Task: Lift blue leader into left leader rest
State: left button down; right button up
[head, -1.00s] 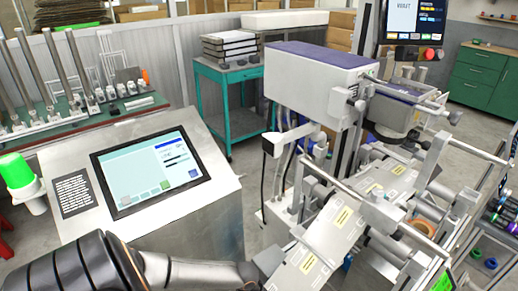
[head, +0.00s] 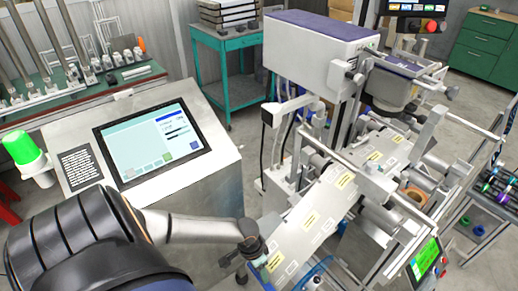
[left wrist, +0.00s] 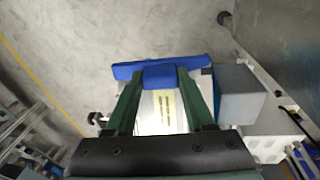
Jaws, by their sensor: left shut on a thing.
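The blue leader (left wrist: 160,72) is a wide blue bar with a raised middle block in the left wrist view. My left gripper (left wrist: 160,78) has two green fingers, one on each side of that block, and is shut on it. A pale strip with yellow labels shows behind the fingers. In the head view my left arm reaches the lower end of the sloping labelled web, with the left gripper (head: 264,263) partly hidden at its wrist. A bluish piece (head: 314,273) shows at the bottom edge. I cannot pick out the left leader rest. My right gripper is not in view.
A grey machine with rails and rollers (head: 405,200) fills the right side. A console with a touchscreen (head: 150,143) stands left of the web. A green-lit panel (head: 425,258) is at lower right. Open floor (left wrist: 60,40) shows at the upper left of the wrist view.

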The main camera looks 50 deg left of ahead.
pick_arm(q)
jog(key=shift+w+a+r, duration=0.1)
jog(key=shift+r, duration=1.45)
jog(key=shift+w+r, duration=0.1)
jog(key=shift+r, duration=1.45)
jog(key=shift+r, duration=0.1)
notch_tip(320, 180, up, 12)
jog(key=shift+w+a, duration=0.25)
jog(key=shift+w, duration=0.15)
dwell(0.5)
notch_tip(320, 180, up, 11)
jog(key=shift+w+a, duration=0.15)
jog(key=shift+w, duration=0.2)
dwell(1.9)
jog(key=shift+w+f, duration=0.1)
jog(key=shift+f, duration=0.1)
